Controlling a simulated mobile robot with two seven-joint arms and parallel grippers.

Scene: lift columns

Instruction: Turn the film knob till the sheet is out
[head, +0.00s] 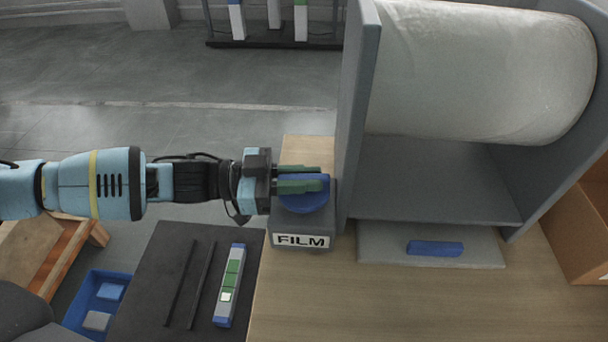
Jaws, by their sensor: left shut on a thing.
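The blue film knob (304,201) sits on a grey box marked FILM (302,241) at the table's left edge. My left gripper (308,180) comes in from the left with its green fingers shut on the knob; the fingers hide part of it. A large roll of pale film (480,75) lies in a grey holder (353,115) to the right of the knob. No sheet hanging out of the holder can be made out. My right gripper is not in the view.
A blue block (435,248) lies on a grey plate (380,250) before the holder. A cardboard box (585,235) stands at the right. A dark panel (150,290) with a green-and-white bar (231,285) is at the lower left, beside a blue bin (75,318). The table front (400,305) is clear.

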